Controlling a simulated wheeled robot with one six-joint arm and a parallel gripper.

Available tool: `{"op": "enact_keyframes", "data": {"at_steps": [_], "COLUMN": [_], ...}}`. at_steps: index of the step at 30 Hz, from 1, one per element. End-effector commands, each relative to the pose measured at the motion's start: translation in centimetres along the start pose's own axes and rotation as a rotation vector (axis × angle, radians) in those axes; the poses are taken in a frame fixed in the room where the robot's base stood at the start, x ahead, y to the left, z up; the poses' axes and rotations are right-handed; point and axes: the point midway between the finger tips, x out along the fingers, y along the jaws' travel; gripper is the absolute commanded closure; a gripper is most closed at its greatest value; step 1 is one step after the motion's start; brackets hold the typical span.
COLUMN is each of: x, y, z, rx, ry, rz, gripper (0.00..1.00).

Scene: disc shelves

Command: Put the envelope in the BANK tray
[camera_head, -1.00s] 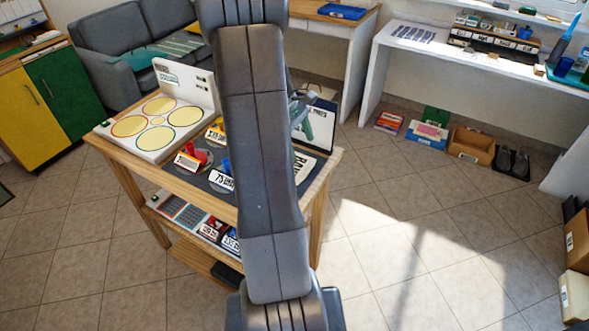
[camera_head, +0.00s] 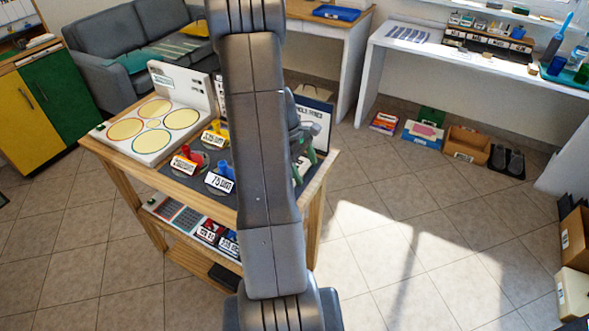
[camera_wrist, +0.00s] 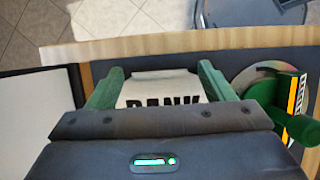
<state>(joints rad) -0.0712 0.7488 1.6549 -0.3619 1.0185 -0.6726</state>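A white piece marked BANK (camera_wrist: 162,92) lies on the dark worktop near its wooden edge in the wrist view. Its lower part is hidden by my gripper's body, and I cannot tell whether it is the envelope or a label of the BANK tray. My gripper (camera_wrist: 160,70) has its two green fingers spread wide, one at each side of the white piece; I cannot tell whether they touch it. In the head view my gripper (camera_head: 308,150) is over the right part of the wooden table, partly hidden by my arm. No separate envelope can be made out.
A disc (camera_wrist: 250,82) with a green handle (camera_wrist: 290,115) lies right of my gripper. A white panel with a dark frame (camera_wrist: 35,105) is at its left. The wooden table (camera_head: 115,165) also holds a board with yellow circles (camera_head: 125,128) and labelled red, blue and yellow items.

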Motion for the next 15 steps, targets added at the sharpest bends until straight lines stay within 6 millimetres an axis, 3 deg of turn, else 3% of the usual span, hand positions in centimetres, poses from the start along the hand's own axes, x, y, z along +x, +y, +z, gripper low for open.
{"op": "enact_keyframes", "data": {"at_steps": [1,6,15], "x": [-0.02,-0.04,-0.07], "y": [0.01,0.01,0.02], "z": [0.0,-0.01,0.0], "rx": [0.0,0.0,0.0], "ry": [0.0,0.0,0.0], "rz": [0.0,0.0,0.001], "gripper": [0.36,0.67,0.71]}}
